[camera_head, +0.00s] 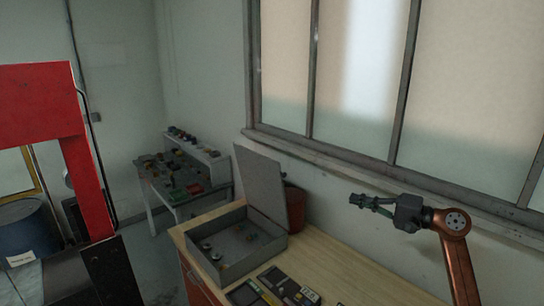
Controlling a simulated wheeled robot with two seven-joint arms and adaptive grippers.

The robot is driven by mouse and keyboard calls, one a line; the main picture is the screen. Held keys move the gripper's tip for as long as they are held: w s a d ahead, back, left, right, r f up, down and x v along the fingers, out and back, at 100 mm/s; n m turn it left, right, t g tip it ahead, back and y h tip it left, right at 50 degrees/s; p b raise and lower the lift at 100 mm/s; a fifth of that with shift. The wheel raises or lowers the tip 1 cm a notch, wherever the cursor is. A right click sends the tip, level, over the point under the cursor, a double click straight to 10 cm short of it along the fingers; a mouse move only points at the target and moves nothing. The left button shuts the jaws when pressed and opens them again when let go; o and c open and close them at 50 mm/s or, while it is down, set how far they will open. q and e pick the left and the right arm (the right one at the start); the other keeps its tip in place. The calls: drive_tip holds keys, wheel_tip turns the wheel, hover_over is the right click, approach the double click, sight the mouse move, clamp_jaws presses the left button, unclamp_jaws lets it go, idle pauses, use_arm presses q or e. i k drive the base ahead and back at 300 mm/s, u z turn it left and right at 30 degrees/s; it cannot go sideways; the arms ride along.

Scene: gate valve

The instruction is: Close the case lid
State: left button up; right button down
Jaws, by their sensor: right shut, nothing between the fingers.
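A grey case (237,250) stands on a wooden table in the middle of the view. Its lid (262,184) is open and stands nearly upright along the case's far right side. Several small items lie inside the case. My right gripper (355,200) is at the right, above the table and to the right of the lid, with its fingers pointing left. It is shut and empty, and apart from the lid. My left gripper is not in view.
The wooden table (345,278) carries dark flat devices (275,288) in front of the case. A reddish pot (295,205) is partly hidden behind the lid. A window (360,80) is behind. A cluttered workbench (180,185), red frame (85,150) and blue barrel (28,235) are left.

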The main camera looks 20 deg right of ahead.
sight(262, 176)
drive_tip(key=i, duration=1)
